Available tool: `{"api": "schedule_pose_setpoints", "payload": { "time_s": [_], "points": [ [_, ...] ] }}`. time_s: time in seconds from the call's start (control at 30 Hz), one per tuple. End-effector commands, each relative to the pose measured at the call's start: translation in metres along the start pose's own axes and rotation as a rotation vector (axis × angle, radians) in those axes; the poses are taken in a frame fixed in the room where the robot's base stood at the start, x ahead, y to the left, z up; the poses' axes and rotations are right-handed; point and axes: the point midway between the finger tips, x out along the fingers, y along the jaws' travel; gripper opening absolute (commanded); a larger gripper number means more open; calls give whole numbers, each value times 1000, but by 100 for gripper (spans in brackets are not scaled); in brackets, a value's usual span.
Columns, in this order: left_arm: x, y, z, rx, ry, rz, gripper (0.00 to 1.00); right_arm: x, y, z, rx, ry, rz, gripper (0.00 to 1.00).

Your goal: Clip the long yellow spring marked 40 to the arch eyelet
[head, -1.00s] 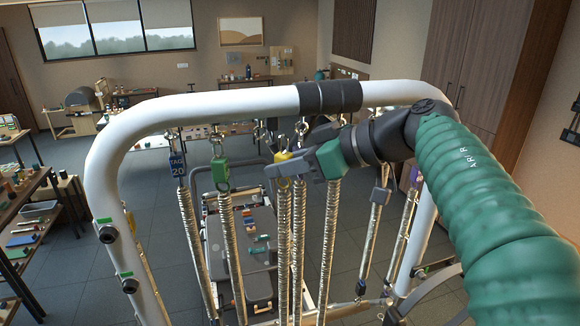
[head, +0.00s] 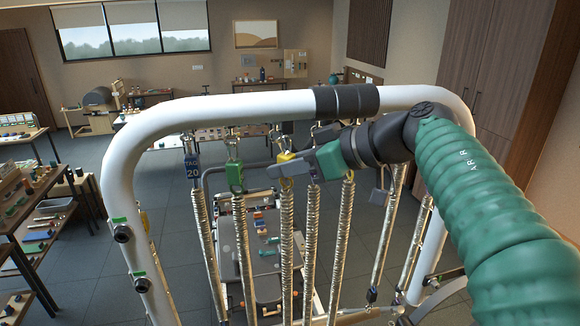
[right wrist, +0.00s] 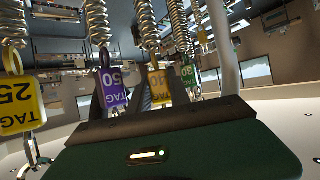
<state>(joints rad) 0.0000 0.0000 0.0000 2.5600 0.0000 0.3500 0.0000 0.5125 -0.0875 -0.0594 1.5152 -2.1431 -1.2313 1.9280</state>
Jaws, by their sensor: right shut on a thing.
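The long spring marked 40 (head: 287,235) hangs below its yellow tag (head: 290,165), among other springs under the white arch (head: 225,105). In the right wrist view the yellow tag (right wrist: 159,84) reads 40, upside down, and sits between my two fingers. My right gripper (head: 285,168) is shut on the spring at its tag, just below the arch; the fingers also show in the right wrist view (right wrist: 160,94). A metal eyelet (head: 275,135) hangs from the arch just above the tag. I cannot tell whether the clip touches it. My left gripper is not in view.
A blue tag 20 (head: 192,166) and a green tag (head: 235,177) hang close on the left with their springs. A purple tag 50 (right wrist: 112,88), a yellow tag 25 (right wrist: 20,101) and a green tag (right wrist: 188,75) flank my fingers in the right wrist view. Shelves (head: 35,235) stand at left.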

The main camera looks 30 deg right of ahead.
Motion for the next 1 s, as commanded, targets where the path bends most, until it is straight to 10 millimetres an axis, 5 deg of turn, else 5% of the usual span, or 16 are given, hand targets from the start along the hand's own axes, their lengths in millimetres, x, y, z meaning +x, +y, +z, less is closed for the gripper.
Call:
{"api": "schedule_pose_setpoints", "payload": {
  "time_s": [1.0],
  "points": [
    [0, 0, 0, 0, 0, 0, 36, 20, 0, -8, 0, 1, 0, 0]
  ]
}}
